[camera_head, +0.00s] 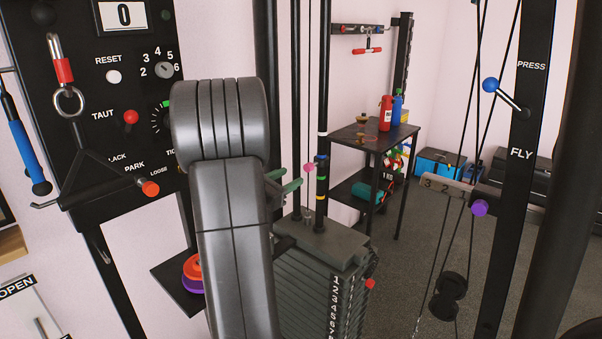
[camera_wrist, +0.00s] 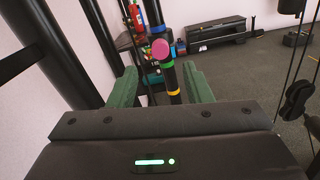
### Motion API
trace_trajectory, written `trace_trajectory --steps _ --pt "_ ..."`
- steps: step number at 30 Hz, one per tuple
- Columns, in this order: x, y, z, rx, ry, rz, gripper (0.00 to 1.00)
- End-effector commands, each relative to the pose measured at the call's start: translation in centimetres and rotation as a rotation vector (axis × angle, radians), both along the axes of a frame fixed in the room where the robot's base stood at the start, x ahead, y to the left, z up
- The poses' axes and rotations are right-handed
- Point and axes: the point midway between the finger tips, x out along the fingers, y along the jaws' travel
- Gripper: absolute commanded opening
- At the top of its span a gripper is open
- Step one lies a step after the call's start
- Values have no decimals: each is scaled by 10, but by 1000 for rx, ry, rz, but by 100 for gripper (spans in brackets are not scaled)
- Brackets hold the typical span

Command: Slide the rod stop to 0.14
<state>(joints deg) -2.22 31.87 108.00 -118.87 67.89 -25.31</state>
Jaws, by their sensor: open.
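A dark upright rod (camera_head: 321,195) with coloured bands stands above the weight stack. A round pink knob (camera_head: 309,167) sits at this rod, apparently the handle of the rod stop; any collar behind it is too small to make out. In the wrist view the pink knob (camera_wrist: 160,49) is ahead of my gripper (camera_wrist: 160,86), near the middle between its green fingers. The rod (camera_wrist: 169,78) shows green and yellow bands below the knob. My gripper (camera_head: 287,181) is open and empty, left of the rod and slightly below the knob in the head view. No scale numbers are readable on the rod.
The weight stack (camera_head: 322,290) stands below, with a red pin knob (camera_head: 370,283) on its right. Thin cables and posts run upright close to the rod. A dark shelf (camera_head: 375,137) with red and blue bottles stands behind. A black control panel (camera_head: 90,100) is at left.

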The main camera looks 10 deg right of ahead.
Motion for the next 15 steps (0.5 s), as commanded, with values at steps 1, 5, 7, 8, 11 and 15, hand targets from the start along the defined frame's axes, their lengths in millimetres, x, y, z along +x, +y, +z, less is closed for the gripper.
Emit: trace_trajectory --steps 1,5,7,8,11,15 --pt "-5 8 0 0 0 4 45" --pt "-15 20 0 1 0 2 45" --pt "-19 25 0 0 0 1 45" --pt "-20 26 0 0 0 1 45" --pt "-22 28 0 0 0 0 45" --pt "-22 28 0 0 0 0 45"
